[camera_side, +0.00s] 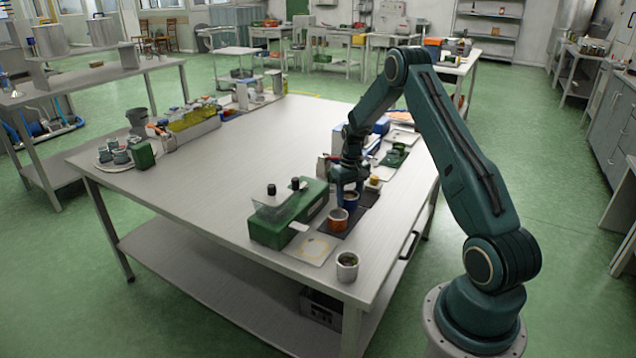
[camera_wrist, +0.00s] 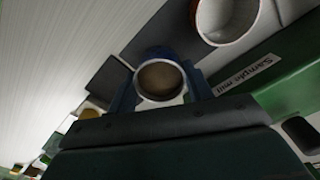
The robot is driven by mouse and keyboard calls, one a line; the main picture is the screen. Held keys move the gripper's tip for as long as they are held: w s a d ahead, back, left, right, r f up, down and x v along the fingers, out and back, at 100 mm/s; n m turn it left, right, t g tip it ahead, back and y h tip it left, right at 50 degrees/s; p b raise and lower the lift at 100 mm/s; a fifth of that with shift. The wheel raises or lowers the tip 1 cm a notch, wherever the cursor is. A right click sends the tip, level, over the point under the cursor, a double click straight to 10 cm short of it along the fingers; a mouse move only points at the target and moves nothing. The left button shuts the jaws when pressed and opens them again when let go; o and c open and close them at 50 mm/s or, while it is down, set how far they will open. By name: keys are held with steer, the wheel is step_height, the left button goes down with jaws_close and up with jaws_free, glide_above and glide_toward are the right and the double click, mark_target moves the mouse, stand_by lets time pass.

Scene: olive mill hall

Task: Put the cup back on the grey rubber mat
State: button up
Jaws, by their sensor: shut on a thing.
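A small round cup (camera_side: 351,199) with a pale rim and a brownish inside is between the fingers of my gripper (camera_side: 348,188). In the wrist view the cup (camera_wrist: 160,82) appears upright, with a blue finger on each side. My gripper is shut on it. A dark grey mat (camera_side: 370,197) lies at the right part of the table, and a dark patch also shows left of the cup in the wrist view (camera_wrist: 107,83). I cannot tell whether the cup touches the mat or hangs just above it.
An orange-brown cup (camera_side: 338,222) stands close in front of my gripper. A green machine (camera_side: 290,213) is to its left. The table's middle (camera_side: 265,150) is clear.

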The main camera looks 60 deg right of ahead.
steer(key=shift+f, duration=0.25)
steer(key=shift+f, duration=0.35)
stand_by(0.4)
steer(key=o, duration=1.3)
steer(key=shift+c, duration=0.2)
step_height(320, 180, up, 7)
